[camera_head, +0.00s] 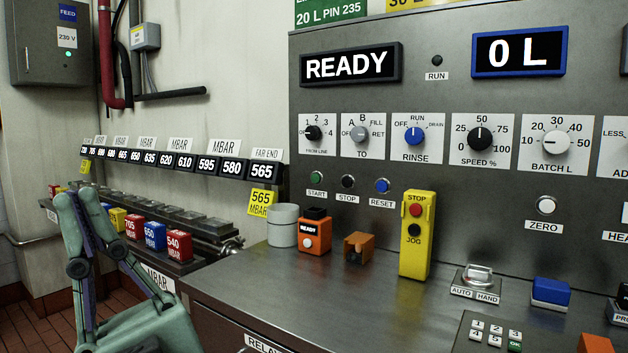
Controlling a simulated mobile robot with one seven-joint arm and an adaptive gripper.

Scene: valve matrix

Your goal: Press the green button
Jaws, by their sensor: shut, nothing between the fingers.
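A small round green button (316,178), labelled START, sits on the grey control panel (440,120) at the left of a row with a black STOP button (348,181) and a blue RESET button (382,185). My gripper (76,196) is at the lower left in the camera_head view, in front of the rack of coloured blocks. Its fingers are together and empty. It is well to the left of the green button and apart from the panel.
A grey cylinder (283,225), an orange READY box (314,234), an orange block (358,246) and a tall yellow STOP/JOG box (416,236) stand on the metal counter (330,300) below the buttons. Coloured blocks, including a blue one (155,236), line the left rack.

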